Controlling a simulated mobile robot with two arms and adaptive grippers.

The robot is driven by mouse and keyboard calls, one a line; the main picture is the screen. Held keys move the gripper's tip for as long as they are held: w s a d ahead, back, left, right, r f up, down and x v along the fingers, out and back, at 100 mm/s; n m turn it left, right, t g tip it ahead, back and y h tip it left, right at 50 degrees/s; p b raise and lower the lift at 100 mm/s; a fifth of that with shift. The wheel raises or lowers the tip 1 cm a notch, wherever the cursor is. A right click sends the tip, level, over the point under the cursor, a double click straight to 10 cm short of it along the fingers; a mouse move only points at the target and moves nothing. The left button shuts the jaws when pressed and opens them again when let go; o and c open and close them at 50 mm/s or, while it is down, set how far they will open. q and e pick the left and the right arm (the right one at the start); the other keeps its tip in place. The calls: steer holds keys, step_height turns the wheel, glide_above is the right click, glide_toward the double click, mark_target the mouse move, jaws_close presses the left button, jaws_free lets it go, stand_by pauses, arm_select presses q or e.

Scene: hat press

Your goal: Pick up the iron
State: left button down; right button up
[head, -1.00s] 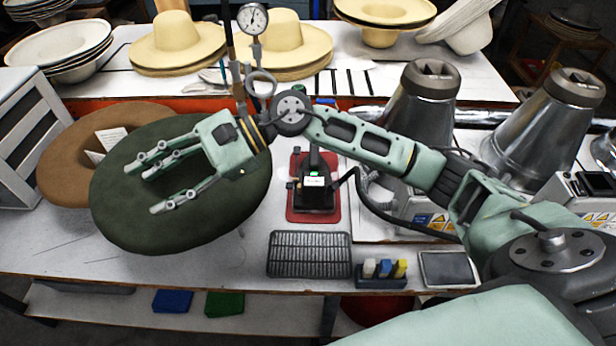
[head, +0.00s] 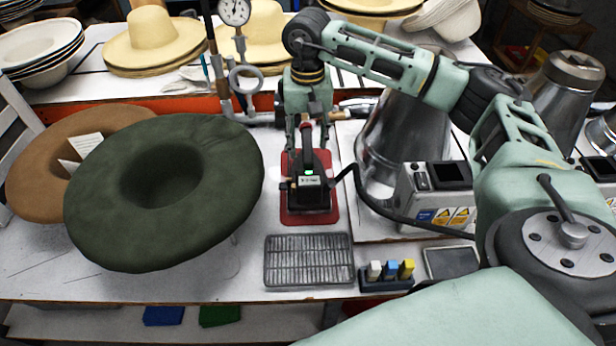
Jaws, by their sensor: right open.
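The iron (head: 310,187) is black with a small lit green display at its rear. It rests upright on a red mat (head: 294,217) in the middle of the table. My right gripper (head: 306,128) points down over the iron's far part, with its fingers on either side of the reddish handle. The gripper is open; whether a finger touches the handle cannot be told. The iron's far end is partly hidden by the gripper and handle. My left gripper is not in view.
A green felt hat (head: 215,190) and a brown hat (head: 40,165) fill the left. A metal rack (head: 308,260), a block holder (head: 386,284) and a control box (head: 435,190) with a cable stand nearby. A pipe with a gauge (head: 234,12) rises behind.

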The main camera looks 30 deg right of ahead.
mark_target(307, 154)
steer(key=shift+f+p, duration=0.3)
steer(key=shift+f, duration=1.4)
jaws_close()
steer(key=shift+w+r, duration=0.1)
steer(key=shift+r, duration=0.1)
